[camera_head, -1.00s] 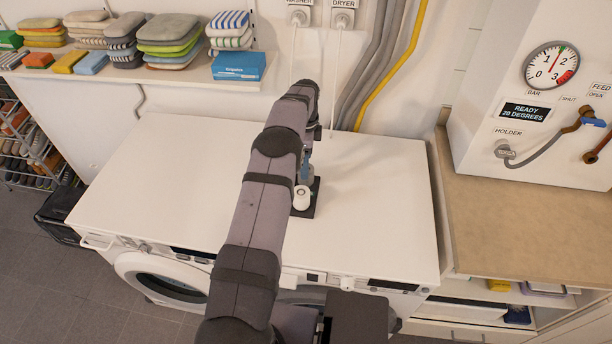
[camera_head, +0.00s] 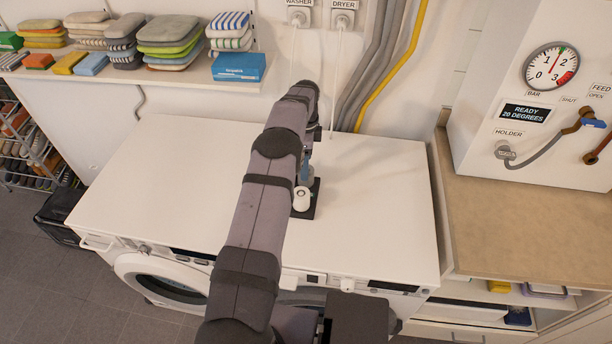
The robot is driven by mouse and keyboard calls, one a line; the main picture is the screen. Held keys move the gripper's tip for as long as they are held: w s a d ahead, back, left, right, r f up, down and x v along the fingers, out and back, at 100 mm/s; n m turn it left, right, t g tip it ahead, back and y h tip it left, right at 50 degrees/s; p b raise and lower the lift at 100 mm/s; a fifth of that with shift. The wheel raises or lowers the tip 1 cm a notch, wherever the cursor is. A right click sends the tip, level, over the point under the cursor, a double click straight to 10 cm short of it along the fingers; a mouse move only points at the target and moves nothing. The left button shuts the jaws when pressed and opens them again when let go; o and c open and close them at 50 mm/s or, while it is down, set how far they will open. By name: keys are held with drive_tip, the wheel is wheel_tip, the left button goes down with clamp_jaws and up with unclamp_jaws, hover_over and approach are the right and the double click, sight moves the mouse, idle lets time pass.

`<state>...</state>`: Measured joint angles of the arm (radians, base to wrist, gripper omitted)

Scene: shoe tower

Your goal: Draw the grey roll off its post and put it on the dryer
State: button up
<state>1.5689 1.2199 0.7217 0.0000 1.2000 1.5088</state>
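A black base plate (camera_head: 312,212) lies on the white worktop over the machines. A small white roll-like piece (camera_head: 302,199) stands at its front left. Behind it a blue-grey upright piece (camera_head: 307,172) shows in part beside my arm; I cannot tell whether it is the grey roll, its post or part of my gripper. My gripper (camera_head: 313,135) is at the far end of my arm, above or behind the plate, and mostly hidden by the arm. Its fingertips do not show clearly. The dryer (camera_head: 392,287) is the right machine, its front partly covered by my arm.
The white worktop (camera_head: 385,215) is clear right of the plate and also on the left. A shelf (camera_head: 120,70) with folded cloths and a blue box (camera_head: 238,67) runs along the back left. A beige counter (camera_head: 530,235) with a gauge panel stands at the right.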

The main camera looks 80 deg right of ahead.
idle(0.3)
clamp_jaws()
idle(1.2)
unclamp_jaws()
drive_tip(key=shift+r, duration=0.1)
drive_tip(key=shift+r+b, duration=1.55)
drive_tip(key=shift+r, duration=2.05)
